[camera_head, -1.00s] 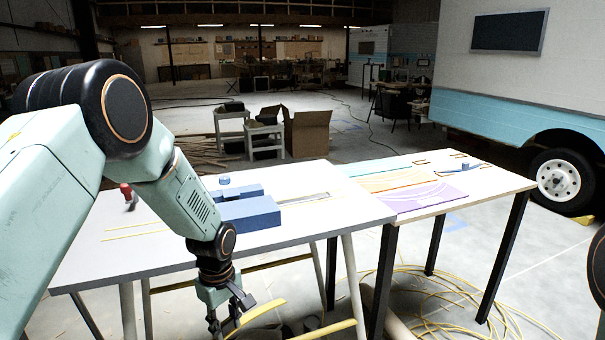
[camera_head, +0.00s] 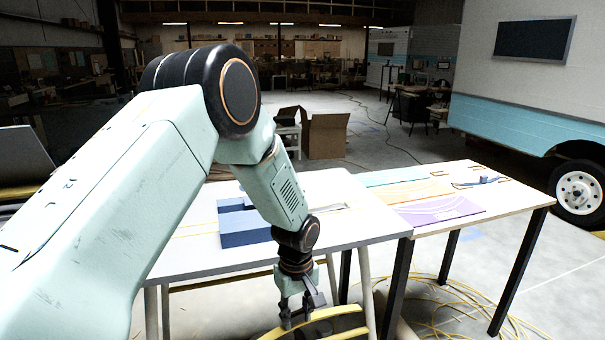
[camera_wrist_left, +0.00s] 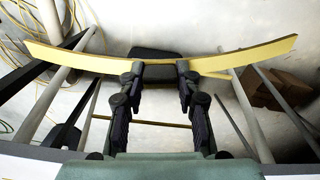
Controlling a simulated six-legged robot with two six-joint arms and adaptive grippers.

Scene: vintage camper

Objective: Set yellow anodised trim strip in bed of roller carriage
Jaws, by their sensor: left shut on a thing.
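The yellow trim strip (camera_wrist_left: 100,62) is long, thin and gently bowed. My left gripper (camera_wrist_left: 160,72) is shut on its middle in the left wrist view, with both ends reaching out past the fingers. In the head view the left gripper (camera_head: 297,308) hangs low at the near edge of the grey table, with the strip (camera_head: 335,313) curving out to the right. A blue block (camera_head: 246,229) sits on the grey table, and a small blue piece (camera_head: 486,180) lies at the far end of the right table. I cannot tell which is the roller carriage. My right gripper is not in view.
The grey table (camera_head: 375,219) adjoins a lower wooden table (camera_head: 516,204) on the right. Purple (camera_head: 440,209), orange (camera_head: 402,191) and teal mats lie on the wooden table. Yellow cable (camera_head: 450,300) coils on the floor below. A camper stands at the right.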

